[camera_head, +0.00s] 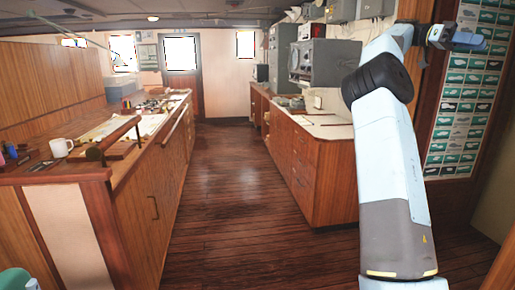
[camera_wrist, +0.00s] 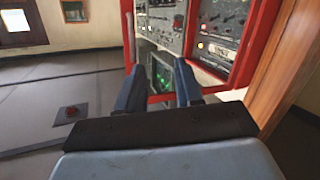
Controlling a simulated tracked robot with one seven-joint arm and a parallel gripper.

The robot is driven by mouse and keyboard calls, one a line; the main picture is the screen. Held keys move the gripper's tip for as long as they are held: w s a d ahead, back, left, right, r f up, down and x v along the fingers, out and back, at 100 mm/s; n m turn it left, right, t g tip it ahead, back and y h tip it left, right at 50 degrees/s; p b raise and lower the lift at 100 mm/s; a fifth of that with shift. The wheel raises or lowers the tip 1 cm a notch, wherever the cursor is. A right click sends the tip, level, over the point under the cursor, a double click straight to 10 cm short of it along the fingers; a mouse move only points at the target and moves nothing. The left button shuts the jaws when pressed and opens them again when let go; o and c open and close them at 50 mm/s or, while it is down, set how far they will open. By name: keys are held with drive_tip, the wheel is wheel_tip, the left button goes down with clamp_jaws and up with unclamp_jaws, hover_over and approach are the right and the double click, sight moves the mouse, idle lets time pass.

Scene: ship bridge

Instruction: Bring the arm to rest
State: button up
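My arm (camera_head: 392,150) rises on the right side of the head view, bends at a dark joint, and reaches up to the right. My gripper (camera_head: 472,42) is at the upper right, in front of a wall chart in that view. In the wrist view, my gripper (camera_wrist: 161,66) shows two dark blue fingers with a clear gap between them. It is open, with nothing held. A red-framed instrument panel (camera_wrist: 262,50) with lit buttons is beyond the fingers, and a dark screen with green marks shows through the gap.
A wooden counter with a white mug (camera_head: 61,147) and papers runs along the left. Wooden drawers (camera_head: 318,170) with grey equipment (camera_head: 322,62) above stand right of centre. The wooden floor (camera_head: 232,190) between them is clear up to a door (camera_head: 182,85).

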drive_tip(key=s+a+f+n+t+y, duration=0.1)
drive_tip(key=s+f+n+t, duration=0.8)
drive_tip(key=f+n, duration=0.15)
drive_tip(key=s+a+f+n+t+y, duration=0.2)
drive_tip(key=a+f+n+t, duration=0.25)
drive_tip(key=a, duration=0.75)
drive_tip(key=s+a+f+n+t+y, duration=0.25)
drive_tip(key=a+f+n, duration=0.3)
drive_tip(key=a, duration=0.65)
drive_tip(key=s+a+f+n+t+y, duration=0.1)
drive_tip(key=s+a+f+n+t, duration=0.1)
drive_tip(key=s+a+f, duration=0.3)
drive_tip(key=s+a+f+n+t+y, duration=0.1)
drive_tip(key=s+a+f+n, duration=0.3)
drive_tip(key=a, duration=0.9)
drive_tip(key=shift+s+a+f+n+t, duration=0.4)
drive_tip(key=shift+s+n+t, duration=0.3)
drive_tip(key=shift+s, duration=0.35)
drive_tip(key=shift+d, duration=0.2)
